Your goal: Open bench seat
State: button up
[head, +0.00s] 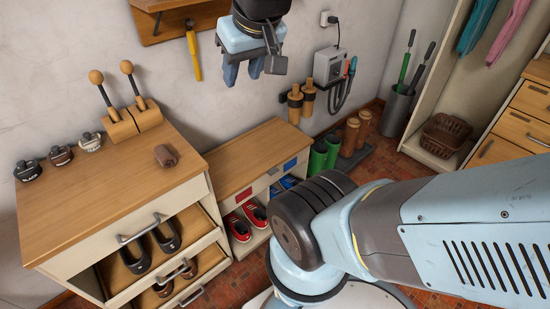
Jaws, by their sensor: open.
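The bench (238,160) is a low white cabinet with a flat wooden seat, standing against the wall right of the taller shoe cabinet. The seat lies flat and looks shut. Its front carries a red panel (290,164) and a blue panel. Red shoes (245,219) and blue shoes sit in the space below. My gripper (243,77) hangs fingers down above the bench, close to the wall as seen here, open and empty. It is apart from the seat. My own arm hides the bench's lower right front.
A taller shoe cabinet (60,205) stands left, its lower drawers pulled out with dark shoes. Polish tins, a brush and wooden-knobbed shoe trees (134,118) are on top. A wall shelf (190,17) hangs above. Boots (323,154) stand right of the bench.

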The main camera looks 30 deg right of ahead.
aim_at(233, 167)
jog(key=z, duration=0.5)
jog(key=i, duration=0.55)
jog(key=z, duration=0.3)
jog(key=k, duration=1.25)
jog(key=u, duration=0.45)
jog(key=i, duration=0.95)
jog(key=z, duration=0.05)
